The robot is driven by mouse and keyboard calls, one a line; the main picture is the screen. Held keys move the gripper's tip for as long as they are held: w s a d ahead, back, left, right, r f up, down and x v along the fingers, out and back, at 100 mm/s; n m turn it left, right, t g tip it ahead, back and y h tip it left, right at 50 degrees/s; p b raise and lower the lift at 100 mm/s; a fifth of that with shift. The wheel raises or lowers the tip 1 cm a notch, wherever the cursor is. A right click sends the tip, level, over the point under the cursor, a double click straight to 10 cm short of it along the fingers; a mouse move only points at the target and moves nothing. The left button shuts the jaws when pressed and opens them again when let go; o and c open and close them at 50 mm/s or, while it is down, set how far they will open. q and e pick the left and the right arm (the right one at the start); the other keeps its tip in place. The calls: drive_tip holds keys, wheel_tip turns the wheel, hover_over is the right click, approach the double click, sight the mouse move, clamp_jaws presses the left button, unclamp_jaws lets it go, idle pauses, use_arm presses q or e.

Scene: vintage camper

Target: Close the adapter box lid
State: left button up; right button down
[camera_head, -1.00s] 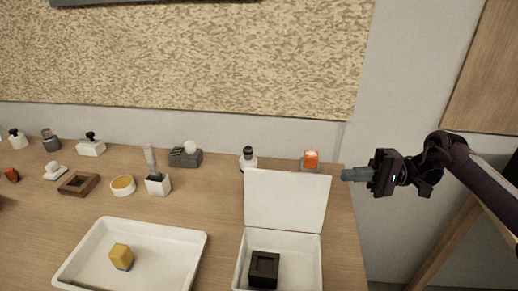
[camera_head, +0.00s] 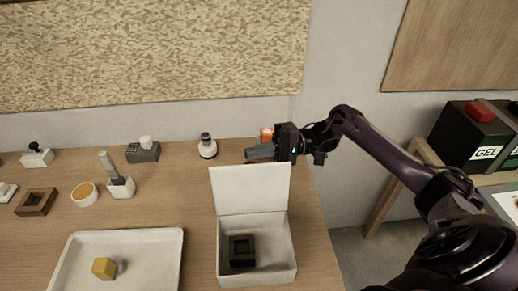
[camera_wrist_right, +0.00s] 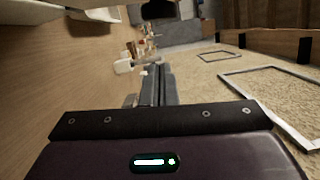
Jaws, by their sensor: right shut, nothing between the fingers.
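The white adapter box (camera_head: 257,272) stands on the table near its right end. Its white lid (camera_head: 250,189) is open and stands upright at the box's back edge. A black square adapter (camera_head: 242,250) lies inside the box. My right gripper (camera_head: 250,154) is shut and empty, behind and just above the lid's top edge; I cannot tell whether it touches the lid. In the right wrist view the closed fingers (camera_wrist_right: 152,84) point away from the camera. My left gripper is not in view.
A white tray (camera_head: 75,236) holding a yellow block (camera_head: 104,268) is left of the box. An orange-topped item (camera_head: 267,134) is partly hidden behind my right gripper. A white bottle with a dark cap (camera_head: 208,149) and several small items stand along the back.

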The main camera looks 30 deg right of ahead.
sight(251, 186)
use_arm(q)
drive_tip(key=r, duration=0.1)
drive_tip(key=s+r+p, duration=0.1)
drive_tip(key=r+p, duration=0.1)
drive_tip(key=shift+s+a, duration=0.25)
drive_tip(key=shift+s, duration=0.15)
use_arm(e)
drive_tip(key=s, duration=0.1)
drive_tip(key=s+a, duration=0.1)
drive_tip(key=s, duration=0.1)
drive_tip(key=shift+s+a+r, duration=0.15)
drive_tip(key=shift+s+r, duration=0.05)
drive_tip(key=shift+s, duration=0.05)
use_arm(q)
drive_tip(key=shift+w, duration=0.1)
